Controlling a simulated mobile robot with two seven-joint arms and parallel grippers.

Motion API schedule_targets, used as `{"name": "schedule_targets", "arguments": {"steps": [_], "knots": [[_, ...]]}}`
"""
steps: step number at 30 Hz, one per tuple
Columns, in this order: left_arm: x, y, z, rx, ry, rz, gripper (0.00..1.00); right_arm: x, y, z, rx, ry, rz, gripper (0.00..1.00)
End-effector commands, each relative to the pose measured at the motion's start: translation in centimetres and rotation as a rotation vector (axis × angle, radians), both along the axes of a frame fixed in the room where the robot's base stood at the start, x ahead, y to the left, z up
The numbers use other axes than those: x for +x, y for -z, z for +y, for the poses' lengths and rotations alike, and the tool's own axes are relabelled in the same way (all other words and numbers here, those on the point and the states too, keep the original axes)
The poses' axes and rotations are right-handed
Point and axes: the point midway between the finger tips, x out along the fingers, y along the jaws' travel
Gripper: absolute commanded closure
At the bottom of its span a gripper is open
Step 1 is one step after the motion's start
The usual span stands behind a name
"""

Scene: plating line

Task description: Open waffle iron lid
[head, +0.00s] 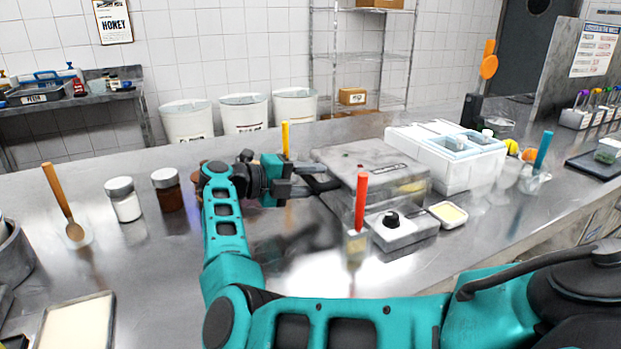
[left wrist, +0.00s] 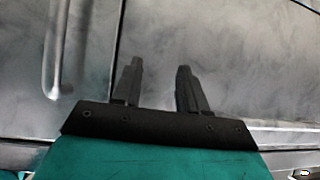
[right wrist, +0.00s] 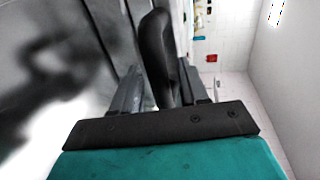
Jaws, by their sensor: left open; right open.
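The waffle iron is a grey metal box with its lid (head: 372,163) lying down flat. Its base (head: 402,232) carries a black knob (head: 391,219). A black lid handle (head: 322,183) sticks out at the lid's left side. My right gripper (head: 308,181) reaches in from the left of the iron and is at the handle. In the right wrist view the black handle (right wrist: 157,55) stands between the two open fingers; contact cannot be told. My left gripper (left wrist: 158,75) shows only in its wrist view, open and empty in front of grey metal surfaces.
A red-handled brush (head: 360,202) in a clear cup stands before the iron. A yellow stick (head: 285,138) rises behind my right gripper. Beside the iron are a small yellow-filled dish (head: 448,214) and a white bin (head: 480,176). Jars (head: 124,200) stand at the left.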

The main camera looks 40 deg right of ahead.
Motion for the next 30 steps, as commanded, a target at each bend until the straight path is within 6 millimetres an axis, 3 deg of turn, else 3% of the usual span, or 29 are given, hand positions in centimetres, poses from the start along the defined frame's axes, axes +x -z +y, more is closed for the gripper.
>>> {"name": "schedule_targets", "arguments": {"steps": [8, 22, 30], "knots": [[0.01, 0.02, 0.06, 0.001, -0.002, 0.000, 0.57, -0.07, 0.06, -0.18, 0.000, 0.000, 0.000, 0.56], [0.01, 0.05, 0.10, 0.001, -0.002, 0.001, 0.57, -0.04, 0.06, -0.12, 0.000, 0.000, 0.000, 1.00], [0.00, 0.07, 0.10, 0.002, -0.002, 0.002, 0.57, -0.03, 0.06, -0.10, 0.001, 0.000, 0.000, 1.00]]}}
